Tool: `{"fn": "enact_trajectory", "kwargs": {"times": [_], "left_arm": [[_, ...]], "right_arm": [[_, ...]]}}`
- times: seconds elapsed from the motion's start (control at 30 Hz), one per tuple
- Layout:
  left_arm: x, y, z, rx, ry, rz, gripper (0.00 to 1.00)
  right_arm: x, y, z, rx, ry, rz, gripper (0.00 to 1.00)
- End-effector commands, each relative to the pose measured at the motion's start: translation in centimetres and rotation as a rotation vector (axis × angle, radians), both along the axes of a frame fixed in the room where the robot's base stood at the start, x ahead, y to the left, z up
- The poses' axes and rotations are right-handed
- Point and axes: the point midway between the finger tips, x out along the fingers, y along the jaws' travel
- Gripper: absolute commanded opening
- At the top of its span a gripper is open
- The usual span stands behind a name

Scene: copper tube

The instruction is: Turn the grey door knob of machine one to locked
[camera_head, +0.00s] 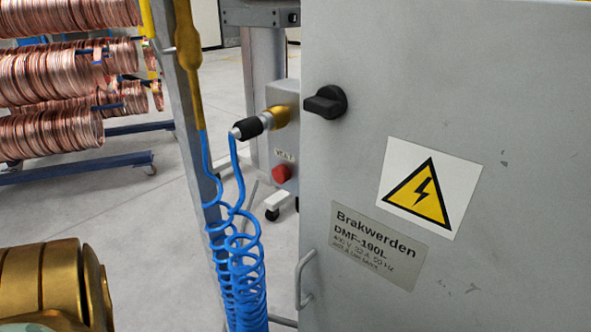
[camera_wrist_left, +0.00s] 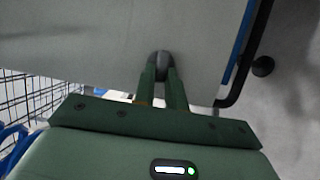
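In the left wrist view a dark grey rounded knob (camera_wrist_left: 160,61) sits on a flat grey panel (camera_wrist_left: 95,30). The two green fingers of my left gripper (camera_wrist_left: 160,75) point at it, with a narrow gap between them. The knob shows between and just beyond the fingertips; whether they press on it I cannot tell. In the head view a black rotary knob (camera_head: 325,101) sits on a grey cabinet (camera_head: 450,70), with no gripper at it. Neither gripper shows in the head view. Which knob is machine one's I cannot tell.
The cabinet carries a yellow warning sign (camera_head: 430,188), a nameplate (camera_head: 374,246) and a handle (camera_head: 303,280). A coiled blue hose (camera_head: 240,270) hangs beside it. Copper coils (camera_head: 60,75) hang on a rack at left. A wire mesh (camera_wrist_left: 30,105) shows in the wrist view.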

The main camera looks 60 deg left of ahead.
Motion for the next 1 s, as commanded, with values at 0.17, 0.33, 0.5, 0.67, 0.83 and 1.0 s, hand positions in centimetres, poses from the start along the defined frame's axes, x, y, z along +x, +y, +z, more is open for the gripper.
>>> {"fn": "enact_trajectory", "kwargs": {"times": [0.17, 0.33, 0.5, 0.67, 0.83, 1.0], "left_arm": [[0.6, 0.4, 0.3, 0.001, -0.01, 0.009, 0.35], [0.4, 0.2, 0.2, 0.001, -0.007, 0.006, 0.35], [0.3, 0.2, 0.1, 0.001, -0.005, 0.004, 0.35], [-0.5, 0.3, 0.1, 0.002, -0.002, 0.003, 0.35], [-3.8, 0.8, 0.2, 0.002, -0.003, 0.004, 0.35], [-8.5, 1.6, 0.2, 0.003, -0.002, 0.005, 0.35]], "right_arm": [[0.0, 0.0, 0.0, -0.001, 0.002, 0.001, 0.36], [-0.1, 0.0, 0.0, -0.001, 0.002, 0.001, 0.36], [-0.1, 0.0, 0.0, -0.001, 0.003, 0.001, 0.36], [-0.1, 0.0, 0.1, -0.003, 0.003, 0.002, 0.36], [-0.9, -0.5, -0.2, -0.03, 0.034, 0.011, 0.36], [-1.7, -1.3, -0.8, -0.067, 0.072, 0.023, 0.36]]}}
